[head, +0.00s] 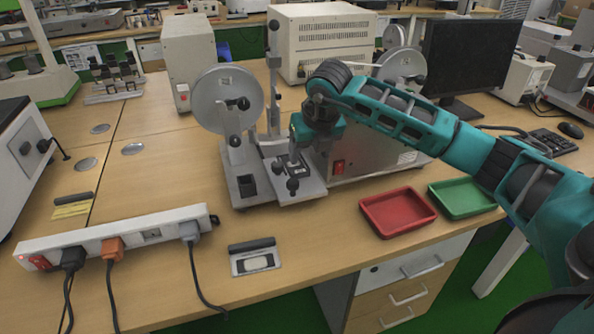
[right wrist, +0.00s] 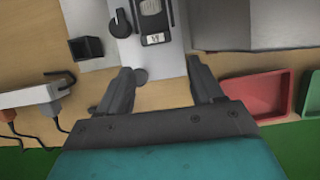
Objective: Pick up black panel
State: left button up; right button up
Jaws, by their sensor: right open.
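A small black panel (right wrist: 152,22) with a pale label sits on the grey base of the test machine. In the head view the panel (head: 298,168) is partly hidden by a lever and knob. My right gripper (head: 301,140) hangs just above and in front of the machine in the head view. In the right wrist view my right gripper (right wrist: 161,72) has its two fingers spread with nothing between them, and the panel lies beyond the fingertips. My left gripper is not in view.
The test machine's round disc (head: 228,99) and posts stand close by the right gripper. A red tray (head: 398,212) and a green tray (head: 462,198) lie to the right. A power strip (head: 115,238) with cables lies at front left.

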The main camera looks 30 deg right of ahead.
aim_at(301, 172)
jog(key=x, duration=0.8)
jog(key=shift+w+a+f+b, duration=0.1)
jog(key=shift+w+f+b, duration=0.15)
jog(key=shift+w, duration=0.2)
jog(key=shift+r, duration=0.1)
jog(key=shift+c, duration=0.4)
jog(key=c, duration=0.7)
